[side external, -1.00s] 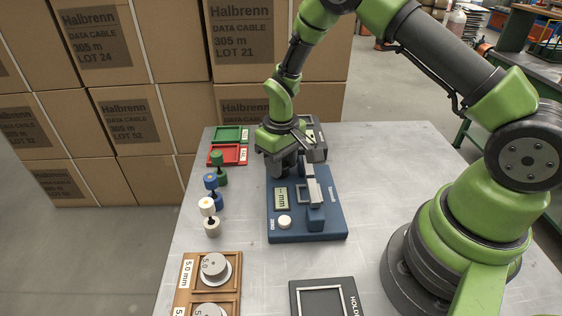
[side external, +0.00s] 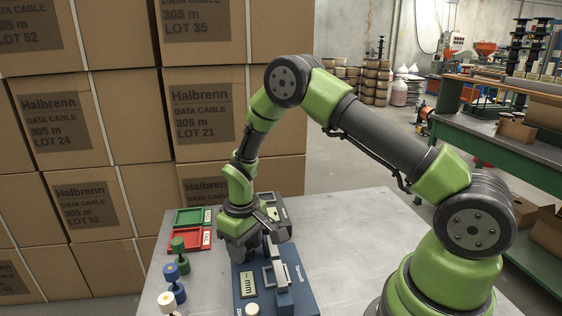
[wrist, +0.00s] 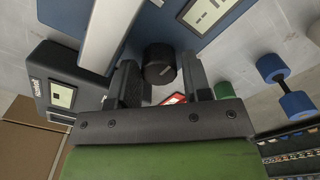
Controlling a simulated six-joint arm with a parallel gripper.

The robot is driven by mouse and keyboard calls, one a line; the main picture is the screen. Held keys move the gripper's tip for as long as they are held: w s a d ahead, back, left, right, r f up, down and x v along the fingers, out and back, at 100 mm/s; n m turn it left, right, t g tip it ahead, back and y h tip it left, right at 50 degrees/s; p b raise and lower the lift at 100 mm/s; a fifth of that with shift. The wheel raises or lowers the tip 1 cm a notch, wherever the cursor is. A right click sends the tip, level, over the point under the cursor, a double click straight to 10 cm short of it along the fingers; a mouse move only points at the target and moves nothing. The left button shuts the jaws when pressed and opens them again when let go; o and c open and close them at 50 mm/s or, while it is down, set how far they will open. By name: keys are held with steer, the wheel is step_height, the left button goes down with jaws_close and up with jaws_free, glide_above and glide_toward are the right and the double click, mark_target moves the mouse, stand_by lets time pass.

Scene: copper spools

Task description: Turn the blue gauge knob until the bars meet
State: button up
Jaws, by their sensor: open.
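The blue gauge (side external: 303,301) sits on the table below my gripper, with a small display (side external: 249,285) and a grey metal frame on top. The near part of the gauge is cut off by the picture edge. In the wrist view, a round black knob (wrist: 159,62) stands at the edge of the gauge's blue body, and a display (wrist: 209,12) shows dark marks. My gripper (side external: 252,243) is low at the gauge's far end. Its jaws are open, one on each side of the knob. Whether either jaw touches it is unclear.
Green (side external: 192,217) and red (side external: 186,238) trays lie to the left at the back. Green (side external: 178,244), blue (side external: 172,272) and white (side external: 166,299) spools stand left of the gauge. A grey device (wrist: 40,75) with a screen is close beside my gripper. The table's right side is clear.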

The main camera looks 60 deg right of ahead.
steer(key=n, duration=0.5)
steer(key=shift+d, duration=0.15)
steer(key=s+a+r+m+t, duration=0.1)
steer(key=s+r, duration=0.2)
steer(key=r, duration=0.8)
steer(key=s+a+r+m+t, duration=0.1)
steer(key=s+r+t, duration=0.15)
steer(key=r, duration=0.85)
steer(key=s+r+m+t+y, duration=0.1)
steer(key=s+r+m, duration=0.1)
steer(key=s+r, duration=0.3)
steer(key=shift+s+a+r, duration=0.15)
steer(key=shift+s+a, duration=0.3)
steer(key=shift+s, duration=0.9)
steer(key=shift+t, duration=0.25)
